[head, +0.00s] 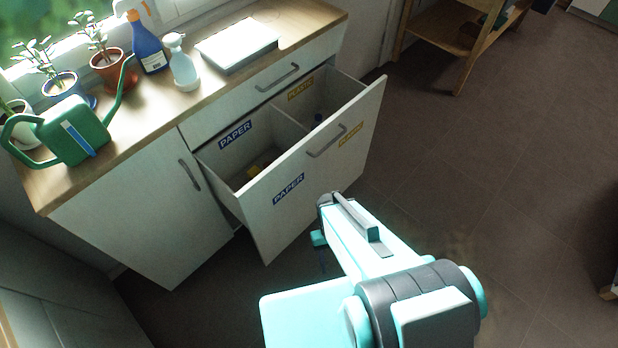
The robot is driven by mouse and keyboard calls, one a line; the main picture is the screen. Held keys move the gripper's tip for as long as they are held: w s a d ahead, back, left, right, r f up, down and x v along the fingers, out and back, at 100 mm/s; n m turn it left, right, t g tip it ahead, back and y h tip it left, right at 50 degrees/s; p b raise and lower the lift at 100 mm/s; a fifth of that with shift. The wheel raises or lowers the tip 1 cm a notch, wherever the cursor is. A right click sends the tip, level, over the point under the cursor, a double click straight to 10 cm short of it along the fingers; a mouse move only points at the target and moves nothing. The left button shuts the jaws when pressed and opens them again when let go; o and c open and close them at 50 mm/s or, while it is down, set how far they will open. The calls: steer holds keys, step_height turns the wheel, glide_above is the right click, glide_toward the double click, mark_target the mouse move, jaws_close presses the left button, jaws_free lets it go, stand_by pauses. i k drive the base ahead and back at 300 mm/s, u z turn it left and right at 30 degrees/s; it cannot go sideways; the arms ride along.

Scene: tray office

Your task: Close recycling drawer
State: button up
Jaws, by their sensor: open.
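The recycling drawer (312,178) is pulled far out of the white cabinet below the counter. It has two compartments, one labelled paper and one labelled plastic, with matching labels on its front. A yellow item lies in the paper compartment, and a small dark item shows in the plastic one. A grey bar handle (326,141) sits on the drawer front. My gripper (320,238) is in front of and below the drawer front, near its lower edge. It is mostly hidden behind my arm, and I cannot tell whether it touches the drawer.
A shut top drawer (270,84) is above, and a shut cupboard door (130,215) is to the left. The wooden counter (150,130) bears a green watering can (72,132), bottles and plants. Open floor (490,200) lies to the right. A wooden shelf (440,35) stands behind.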

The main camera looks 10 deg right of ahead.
mark_target(277, 205)
steer(key=k, duration=1)
